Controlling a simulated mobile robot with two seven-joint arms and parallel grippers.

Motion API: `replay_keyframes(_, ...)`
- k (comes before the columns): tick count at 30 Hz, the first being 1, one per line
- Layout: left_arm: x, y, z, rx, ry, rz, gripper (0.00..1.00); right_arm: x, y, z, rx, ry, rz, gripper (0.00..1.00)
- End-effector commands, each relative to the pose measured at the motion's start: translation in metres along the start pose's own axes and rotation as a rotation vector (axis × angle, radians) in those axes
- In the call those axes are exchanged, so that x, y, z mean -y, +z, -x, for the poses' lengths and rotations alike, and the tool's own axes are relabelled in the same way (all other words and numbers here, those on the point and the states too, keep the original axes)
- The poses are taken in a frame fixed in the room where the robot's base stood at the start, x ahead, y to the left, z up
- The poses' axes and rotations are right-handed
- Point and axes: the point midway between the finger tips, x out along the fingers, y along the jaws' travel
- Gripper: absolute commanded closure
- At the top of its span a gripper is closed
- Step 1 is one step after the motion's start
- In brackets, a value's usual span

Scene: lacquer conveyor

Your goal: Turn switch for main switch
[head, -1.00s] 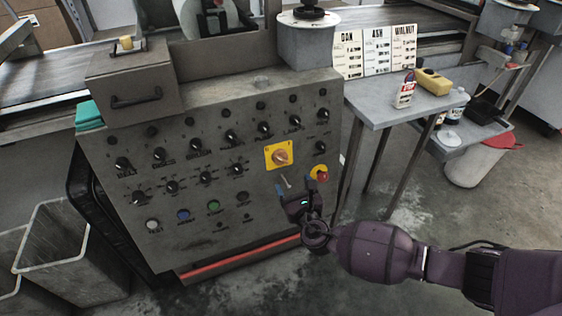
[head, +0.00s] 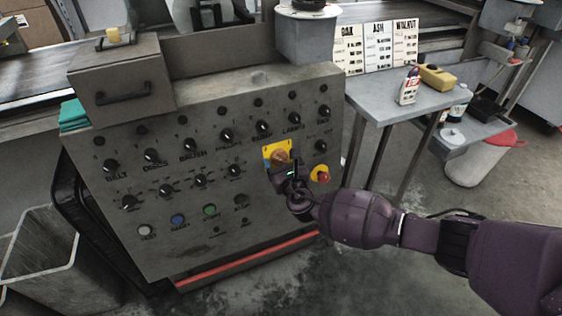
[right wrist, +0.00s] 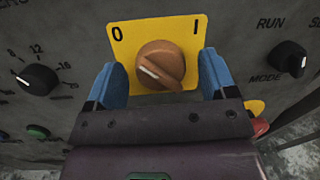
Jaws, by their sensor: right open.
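The main switch is an orange-brown rotary knob (right wrist: 161,66) on a yellow plate (right wrist: 116,38) marked 0 and I. In the right wrist view its pale pointer line slants from upper left to lower right. In the head view the yellow plate (head: 270,150) sits at the right of the grey control panel. My right gripper (head: 286,168) is at the plate, partly covering it. In the right wrist view the blue fingers of my right gripper (right wrist: 162,75) are open, one on each side of the knob, with gaps visible. My left gripper is not in view.
A red emergency button (head: 322,174) is just right of the switch. Black knobs (head: 200,181) and coloured push buttons (head: 178,219) cover the panel. A grey side table (head: 385,105) with cards and bottles stands to the right.

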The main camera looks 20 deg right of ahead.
Motion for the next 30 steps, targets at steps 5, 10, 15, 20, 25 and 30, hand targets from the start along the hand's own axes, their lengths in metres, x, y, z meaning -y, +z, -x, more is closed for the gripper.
replay_keyframes(5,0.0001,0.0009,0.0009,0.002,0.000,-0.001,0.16,0.0002,0.0005,-0.0002,0.001,0.000,0.000,0.22)
replay_keyframes(10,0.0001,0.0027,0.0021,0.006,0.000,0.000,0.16,0.0001,0.0004,0.0000,0.000,0.000,0.000,0.44)
replay_keyframes(15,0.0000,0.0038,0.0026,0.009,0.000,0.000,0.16,0.0002,0.0003,0.0001,0.000,0.000,0.000,0.70)
replay_keyframes(20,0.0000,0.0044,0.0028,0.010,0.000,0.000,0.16,0.0004,0.0002,0.0001,0.000,-0.002,-0.005,0.71)
replay_keyframes(25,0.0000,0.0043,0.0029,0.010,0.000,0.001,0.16,-0.0001,0.0000,0.0004,-0.005,-0.008,-0.044,0.71)
replay_keyframes(30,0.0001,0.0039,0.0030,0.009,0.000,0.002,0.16,-0.0001,-0.0006,0.0008,-0.015,-0.024,-0.132,0.71)
